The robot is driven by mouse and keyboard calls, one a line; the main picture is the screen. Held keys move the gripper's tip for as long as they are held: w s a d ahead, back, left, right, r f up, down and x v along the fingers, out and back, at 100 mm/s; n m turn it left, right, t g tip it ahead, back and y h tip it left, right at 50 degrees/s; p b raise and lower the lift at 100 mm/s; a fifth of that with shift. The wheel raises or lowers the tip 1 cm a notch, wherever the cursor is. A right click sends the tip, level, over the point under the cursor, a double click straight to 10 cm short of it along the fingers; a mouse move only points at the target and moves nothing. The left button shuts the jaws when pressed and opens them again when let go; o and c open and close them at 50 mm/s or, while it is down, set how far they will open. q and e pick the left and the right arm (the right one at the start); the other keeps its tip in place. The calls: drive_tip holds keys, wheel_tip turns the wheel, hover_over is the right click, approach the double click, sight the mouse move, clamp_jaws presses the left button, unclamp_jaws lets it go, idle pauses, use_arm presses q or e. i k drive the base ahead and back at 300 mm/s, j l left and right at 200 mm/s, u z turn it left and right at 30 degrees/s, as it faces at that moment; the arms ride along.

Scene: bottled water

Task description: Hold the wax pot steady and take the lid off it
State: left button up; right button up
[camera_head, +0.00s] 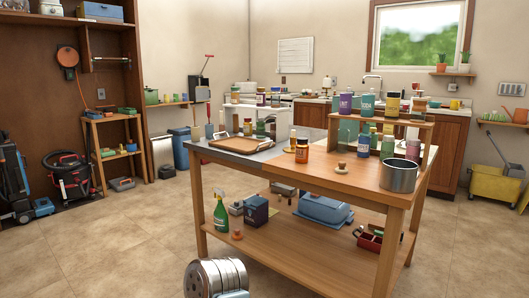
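A silver metal pot (399,178), which may be the wax pot, stands upright near the right end of the wooden workbench. Its top looks open, and I cannot make out a lid on it. A small brown knob-shaped piece (341,168) sits on the bench to the left of the pot, apart from it; I cannot tell whether it belongs to a lid. Neither of my grippers can be made out in the head view.
The workbench (320,178) carries a raised shelf of bottles (366,104) behind the pot, and a brown bottle (302,151) and tray (240,143) farther left. Its front is mostly clear. A green spray bottle (221,214) and blue case (323,208) sit on the lower shelf.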

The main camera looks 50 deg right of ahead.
sight(302, 149)
drive_tip(key=i+z, duration=0.35)
drive_tip(key=i+j+z, duration=0.15)
drive_tip(key=i+z, duration=0.2)
drive_tip(key=i, duration=0.15)
drive_tip(key=i+j+z, duration=0.3)
drive_tip(key=i+l, duration=0.1)
